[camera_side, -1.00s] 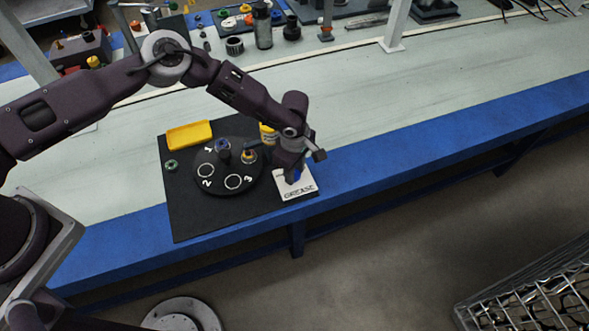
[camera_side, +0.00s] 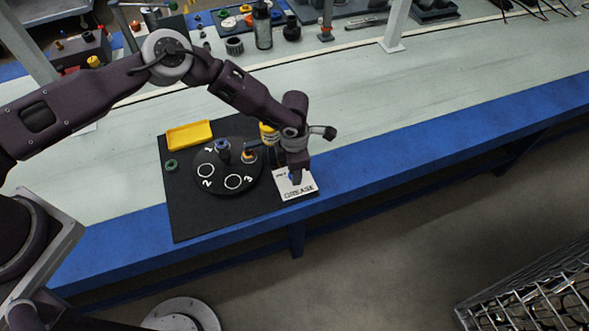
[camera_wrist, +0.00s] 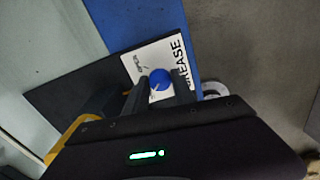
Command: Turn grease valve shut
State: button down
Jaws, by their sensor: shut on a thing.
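The grease valve has a round blue knob (camera_wrist: 161,82) on a white plate lettered GREASE (camera_side: 299,190); the plate also shows in the wrist view (camera_wrist: 150,54). My gripper (camera_side: 294,177) points down over the plate. In the wrist view its two fingers (camera_wrist: 158,92) stand on either side of the blue knob, and it is shut on the knob. In the side view the fingers hide most of the knob. The pointer mark on the knob is too small to read.
Left of the plate, a black round turntable (camera_side: 211,192) with numbered rings carries pump parts. A yellow tray (camera_side: 189,135) and a green ring (camera_side: 171,165) lie on the black mat (camera_side: 190,220). A yellow bottle (camera_side: 268,134) stands close behind my gripper. The bench to the right is clear.

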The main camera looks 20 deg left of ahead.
jog(key=shift+n, duration=0.6)
jog(key=c, duration=1)
grip_release()
jog(key=shift+c, duration=0.2)
notch_tip(320, 180, up, 7)
jog(key=shift+r, duration=0.1)
